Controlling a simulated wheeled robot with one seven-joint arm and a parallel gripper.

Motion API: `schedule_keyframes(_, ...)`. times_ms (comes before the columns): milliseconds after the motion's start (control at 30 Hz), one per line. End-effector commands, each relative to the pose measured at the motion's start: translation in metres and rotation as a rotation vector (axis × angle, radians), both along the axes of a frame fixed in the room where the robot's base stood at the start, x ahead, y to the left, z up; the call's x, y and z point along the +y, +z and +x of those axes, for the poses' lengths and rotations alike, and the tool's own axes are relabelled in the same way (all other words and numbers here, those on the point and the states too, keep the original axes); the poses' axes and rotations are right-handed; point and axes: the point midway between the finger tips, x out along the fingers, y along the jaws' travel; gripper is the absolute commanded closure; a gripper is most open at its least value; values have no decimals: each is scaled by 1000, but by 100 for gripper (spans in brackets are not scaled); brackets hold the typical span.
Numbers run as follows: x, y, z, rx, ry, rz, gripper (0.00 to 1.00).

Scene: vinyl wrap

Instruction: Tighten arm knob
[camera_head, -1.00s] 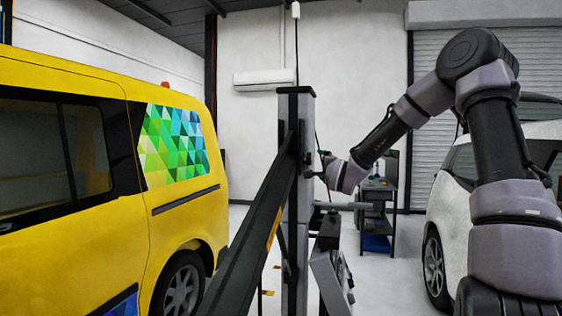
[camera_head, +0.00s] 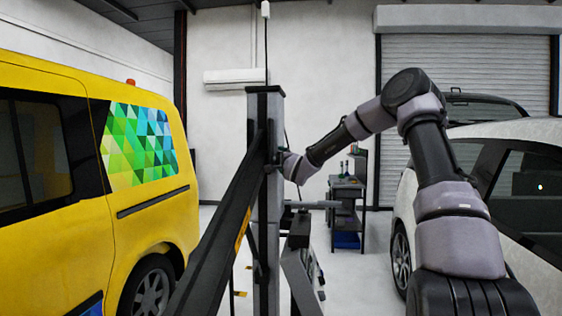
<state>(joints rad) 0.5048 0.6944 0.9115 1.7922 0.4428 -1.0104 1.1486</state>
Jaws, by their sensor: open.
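A tall grey post (camera_head: 268,215) stands in the middle, with a long dark slanted arm (camera_head: 222,225) running from its upper part down toward the front left. My gripper (camera_head: 279,160) is at the right side of the post, at the end of my arm, small and dark against it. It is open, and nothing shows held in it. It is close to the post's dark fittings, but I cannot tell whether it touches them. The arm knob cannot be made out; the post and my wrist may hide it.
A yellow van (camera_head: 140,220) with a colourful triangle-pattern window fills the left. A white car (camera_head: 480,170) stands at the right, behind my arm. A dark tool cart (camera_head: 347,205) stands behind. A tilted grey unit (camera_head: 302,270) sits low beside the post. Pale floor shows between.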

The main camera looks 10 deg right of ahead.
Motion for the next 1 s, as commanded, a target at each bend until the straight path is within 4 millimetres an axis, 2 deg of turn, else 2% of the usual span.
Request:
schedule_keyframes(133, 0, 0, 0, 0, 0, 0, 6)
schedule_keyframes(167, 0, 0, 0, 0, 0, 0, 14)
schedule_keyframes(200, 0, 0, 0, 0, 0, 0, 29)
schedule_keyframes(367, 0, 0, 0, 1, 0, 0, 90)
schedule_keyframes(533, 0, 1, 0, 24, 0, 7, 92)
schedule_keyframes(800, 0, 3, 0, 190, -2, 57, 91)
schedule_keyframes(1000, 0, 4, 0, 251, 1, 80, 91)
